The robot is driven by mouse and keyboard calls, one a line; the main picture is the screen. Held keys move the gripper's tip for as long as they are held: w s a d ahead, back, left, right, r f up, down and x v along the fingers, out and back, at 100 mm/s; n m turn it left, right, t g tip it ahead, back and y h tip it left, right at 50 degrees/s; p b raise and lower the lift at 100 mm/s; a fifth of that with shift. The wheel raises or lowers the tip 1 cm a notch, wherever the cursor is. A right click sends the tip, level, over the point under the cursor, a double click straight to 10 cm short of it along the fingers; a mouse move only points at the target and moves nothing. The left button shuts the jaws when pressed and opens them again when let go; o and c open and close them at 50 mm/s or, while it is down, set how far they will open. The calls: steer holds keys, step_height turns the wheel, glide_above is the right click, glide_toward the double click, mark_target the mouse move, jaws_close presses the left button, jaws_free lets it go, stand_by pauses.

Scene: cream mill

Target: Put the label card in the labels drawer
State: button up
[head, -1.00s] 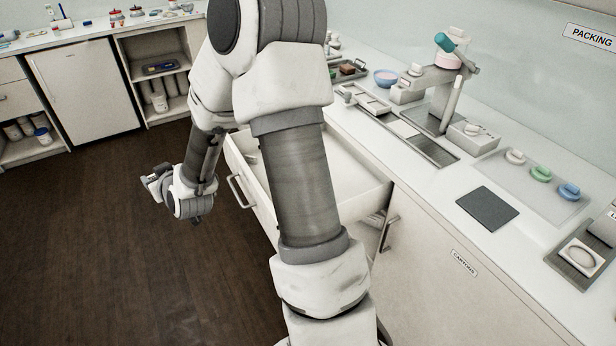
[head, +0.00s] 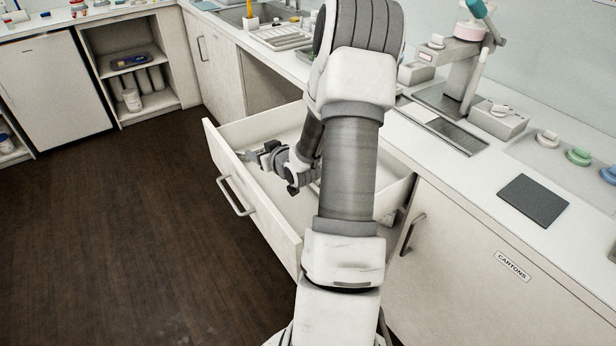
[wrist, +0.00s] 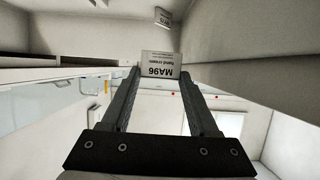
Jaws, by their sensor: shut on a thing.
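The label card (wrist: 160,65) is a small white card reading "MA96" and "Hand cream", upside down in the wrist view. My gripper (wrist: 160,73) is shut on it, with the card between the fingertips. In the head view my gripper (head: 262,156) is over or inside an open white drawer (head: 252,213), behind its front panel; its exact height is unclear. The card cannot be made out there. The drawer is pulled well out and has a bar handle. No name shows on it, and my arm hides part of its inside.
A cupboard marked "CARTONS" (head: 512,266) is right of the drawer. The counter (head: 450,190) above holds a press (head: 465,60) and a dark mat (head: 533,200). An open shelf unit (head: 135,75) stands at the back left. The dark floor (head: 110,230) left of the drawer is clear.

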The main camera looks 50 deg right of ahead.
mark_target(265, 189)
step_height(265, 189, down, 10)
steer(key=shift+f+b, duration=0.1)
steer(key=shift+b, duration=0.95)
steer(key=shift+f, duration=0.2)
steer(key=o, duration=1)
steer(key=shift+r, duration=0.15)
steer(key=shift+r, duration=0.2)
steer(key=p+v, duration=0.1)
steer(key=v, duration=0.6)
steer(key=shift+s+a, duration=0.1)
steer(key=shift+s, duration=0.15)
